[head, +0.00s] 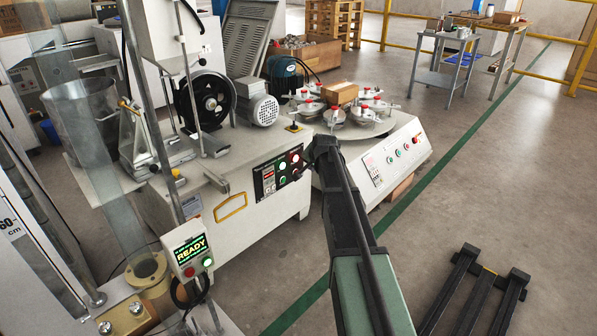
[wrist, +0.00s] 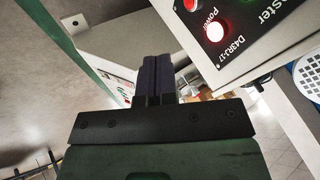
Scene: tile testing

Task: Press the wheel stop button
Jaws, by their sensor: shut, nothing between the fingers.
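A dark control panel (head: 278,174) is on the front of the white machine with the black wheel (head: 206,97). It carries a small display, a lit green button (head: 282,180) and a red button (head: 294,158). The labels are too small to read, so I cannot tell which is the wheel stop button. My gripper (head: 318,148) is just right of this panel, its tips partly hidden by the arm. In the wrist view my gripper (wrist: 155,62) is shut and empty. The panel edge is at upper right there, with a lit button (wrist: 215,32) marked "Power" and a red button (wrist: 191,4).
A second machine with a round turntable (head: 350,128) and a sloped button panel (head: 393,155) stands right behind my gripper. A box reading "READY" (head: 190,248) with red and green buttons is at front left. The floor (head: 470,190) at right is mostly clear.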

